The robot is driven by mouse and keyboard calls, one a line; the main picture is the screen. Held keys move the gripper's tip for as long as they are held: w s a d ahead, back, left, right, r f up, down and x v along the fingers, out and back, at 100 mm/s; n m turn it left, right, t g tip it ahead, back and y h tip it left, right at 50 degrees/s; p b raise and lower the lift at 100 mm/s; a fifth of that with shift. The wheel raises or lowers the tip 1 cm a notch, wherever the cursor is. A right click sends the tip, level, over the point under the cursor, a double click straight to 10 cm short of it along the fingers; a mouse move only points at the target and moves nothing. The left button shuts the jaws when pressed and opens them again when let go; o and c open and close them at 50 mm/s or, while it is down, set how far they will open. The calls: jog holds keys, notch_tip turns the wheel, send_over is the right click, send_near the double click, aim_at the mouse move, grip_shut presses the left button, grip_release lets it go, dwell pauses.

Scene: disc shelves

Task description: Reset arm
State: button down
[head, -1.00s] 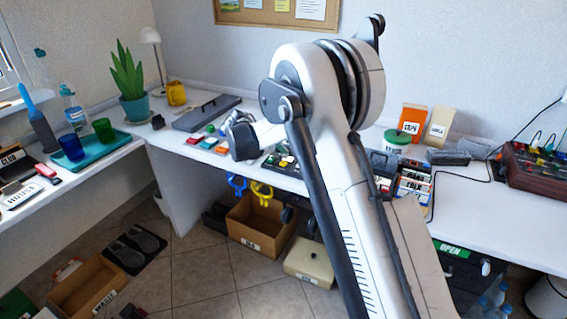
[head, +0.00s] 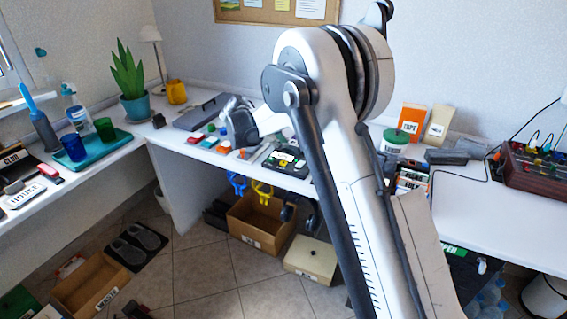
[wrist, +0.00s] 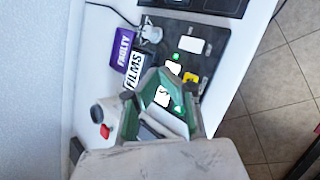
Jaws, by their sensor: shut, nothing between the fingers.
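My gripper (head: 234,105) is shut and empty at the end of my raised arm. In the head view it appears over the back table, in front of the grey flat case (head: 207,110). My wrist view shows the gripper (wrist: 163,85) from behind, over a dark panel (wrist: 205,62) with white, green and yellow parts. A purple box marked FAULTY (wrist: 122,48) and a white FILMS label (wrist: 134,70) lie beside it. My arm hides part of the table's middle in the head view.
A plant pot (head: 135,107) and a yellow mug (head: 176,92) stand at the back left. A teal tray (head: 112,147) holds cups on the left table. An orange box (head: 412,119) and a dark red case (head: 535,168) stand at right. Cardboard boxes (head: 262,218) sit below.

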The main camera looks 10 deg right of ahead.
jog(key=s+d+r+m+t+y+p, duration=0.1)
jog(key=s+r+m+y, duration=0.15)
jog(key=s+r, duration=0.7)
jog(key=s+d+r+m+y, duration=0.2)
jog(key=s+r+m, duration=0.35)
jog(key=s, duration=0.75)
jog(key=s+a+m+t+y+p, duration=0.1)
jog(key=s+m+y, duration=0.1)
jog(key=s, duration=1)
jog(key=s+a+f+m+t+y, duration=0.1)
jog(key=s+m, duration=0.3)
jog(key=s, duration=0.9)
jog(key=shift+a+y+p, duration=0.35)
jog(key=shift+p, duration=0.05)
